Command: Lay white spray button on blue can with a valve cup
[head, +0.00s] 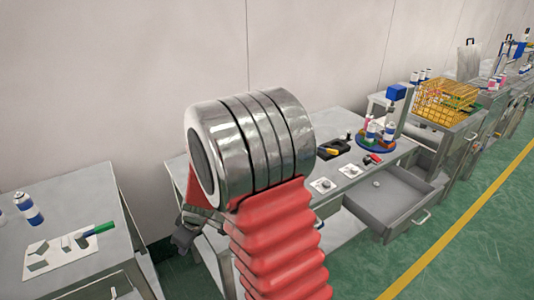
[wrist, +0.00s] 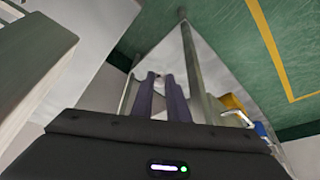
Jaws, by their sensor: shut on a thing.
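My gripper (wrist: 160,95) shows in the wrist view as two purplish fingers close together. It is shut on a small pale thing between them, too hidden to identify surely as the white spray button. White-and-blue cans (head: 28,208) stand on the left table. More cans (head: 371,131) stand on a blue round stand on the middle bench. Whether any of them has a valve cup is too small to tell.
The middle bench holds white plates (head: 323,186) with small parts, a black tray (head: 333,150) and a red tool (head: 373,158). Its drawer (head: 390,205) is open, with a small item inside. A yellow basket (head: 447,97) stands farther right. A green-handled tool (head: 96,229) lies left.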

